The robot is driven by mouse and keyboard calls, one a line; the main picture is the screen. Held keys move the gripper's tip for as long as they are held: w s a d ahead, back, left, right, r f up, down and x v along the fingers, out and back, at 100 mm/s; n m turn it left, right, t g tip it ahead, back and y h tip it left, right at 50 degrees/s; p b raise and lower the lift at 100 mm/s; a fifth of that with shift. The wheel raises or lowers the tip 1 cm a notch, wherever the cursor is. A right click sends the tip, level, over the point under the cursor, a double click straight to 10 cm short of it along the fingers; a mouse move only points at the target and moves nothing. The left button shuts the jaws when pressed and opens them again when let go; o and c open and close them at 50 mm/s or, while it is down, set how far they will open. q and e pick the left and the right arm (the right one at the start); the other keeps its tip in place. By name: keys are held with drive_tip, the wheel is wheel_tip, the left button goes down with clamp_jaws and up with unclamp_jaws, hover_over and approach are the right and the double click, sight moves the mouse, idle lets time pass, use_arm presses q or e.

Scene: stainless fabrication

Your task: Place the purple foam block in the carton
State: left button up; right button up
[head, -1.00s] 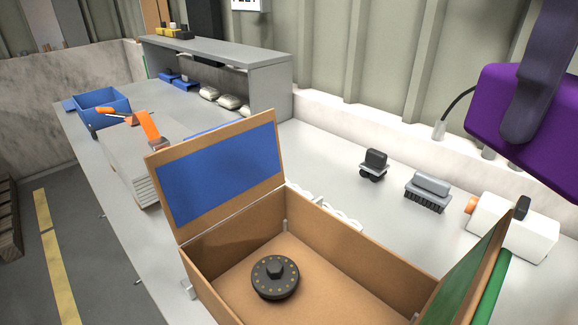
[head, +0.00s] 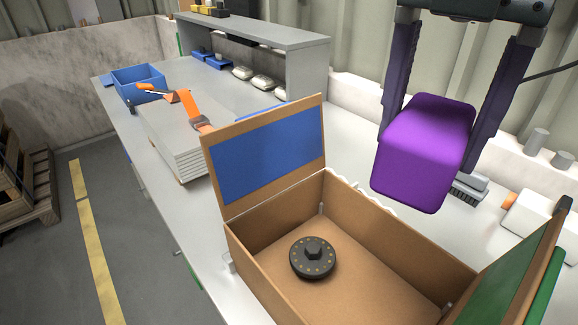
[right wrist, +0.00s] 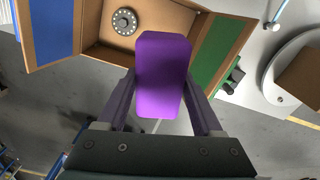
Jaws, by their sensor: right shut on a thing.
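The purple foam block (head: 424,155) is held in the air by my right gripper (head: 440,130), which is shut on it with one finger on each side. The block also shows between the fingers in the right wrist view (right wrist: 161,75). The open carton (head: 375,225) stands on the bench below and to the left of the block in the head view. Its left flap has a blue panel and its right flap a green one. A dark round disc with a knob (head: 313,257) lies on the carton floor. My left gripper is not in view.
A grey shelf unit (head: 265,30), a blue bin (head: 138,83) and a stack of grey sheets with an orange-handled tool (head: 185,140) are at the back left. A brush (head: 470,187) and a white device (head: 540,218) sit right of the carton. The carton floor around the disc is free.

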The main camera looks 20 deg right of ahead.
drive_tip(key=f+n+b, duration=0.2)
drive_tip(key=f+n, duration=0.3)
drive_tip(key=f, duration=0.3)
drive_tip(key=f+n+b, duration=0.2)
drive_tip(key=f+n, duration=0.3)
drive_tip(key=f, duration=0.3)
drive_tip(key=s+d+f+n+b, duration=0.1)
drive_tip(key=f+n+b, duration=0.2)
drive_tip(key=f+n, duration=0.2)
wheel_tip(320, 180, down, 4)
drive_tip(key=shift+s+r, duration=0.1)
drive_tip(key=shift+r, duration=0.05)
drive_tip(key=shift+f+b, duration=0.35)
drive_tip(key=shift+f, duration=1.75)
drive_tip(key=shift+f, duration=0.2)
drive_tip(key=o, duration=1.3)
drive_tip(key=shift+r, duration=0.1)
